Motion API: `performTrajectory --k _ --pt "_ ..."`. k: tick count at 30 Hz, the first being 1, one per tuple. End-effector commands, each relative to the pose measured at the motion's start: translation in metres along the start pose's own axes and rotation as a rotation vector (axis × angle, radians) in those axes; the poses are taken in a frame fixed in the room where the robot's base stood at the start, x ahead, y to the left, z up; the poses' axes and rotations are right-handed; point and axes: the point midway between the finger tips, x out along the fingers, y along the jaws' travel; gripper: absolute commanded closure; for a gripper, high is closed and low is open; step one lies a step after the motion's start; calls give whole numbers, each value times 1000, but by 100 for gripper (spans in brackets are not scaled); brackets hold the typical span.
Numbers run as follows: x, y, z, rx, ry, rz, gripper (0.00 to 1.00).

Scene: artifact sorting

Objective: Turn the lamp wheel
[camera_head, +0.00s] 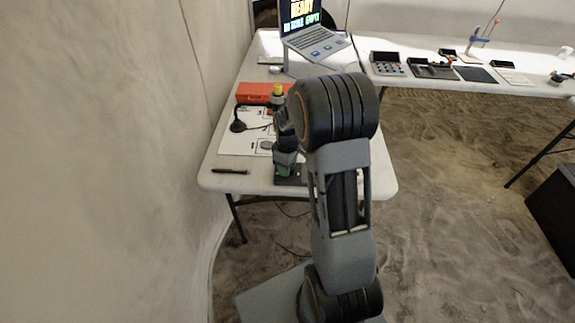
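A white table (222,181) stands beneath my arm. A small black desk lamp (238,125) seems to stand on its left part, with a thin dark curved arm running right toward my wrist. I cannot make out the lamp's wheel; it may be hidden behind my arm or too small to see.
A red box (253,92), a white sheet (236,143) and a black pen (230,171) lie on this table. A laptop (314,38) stands at its back. A second table (425,44) at the back right holds several devices. A tent wall is close on the left.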

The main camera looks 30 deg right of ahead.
Motion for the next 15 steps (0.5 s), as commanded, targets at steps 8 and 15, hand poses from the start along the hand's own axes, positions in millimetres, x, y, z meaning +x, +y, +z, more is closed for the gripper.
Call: performTrajectory --k 8,15 --pt "0 0 0 -48 0 1 82" --pt "0 0 0 -52 0 1 82"
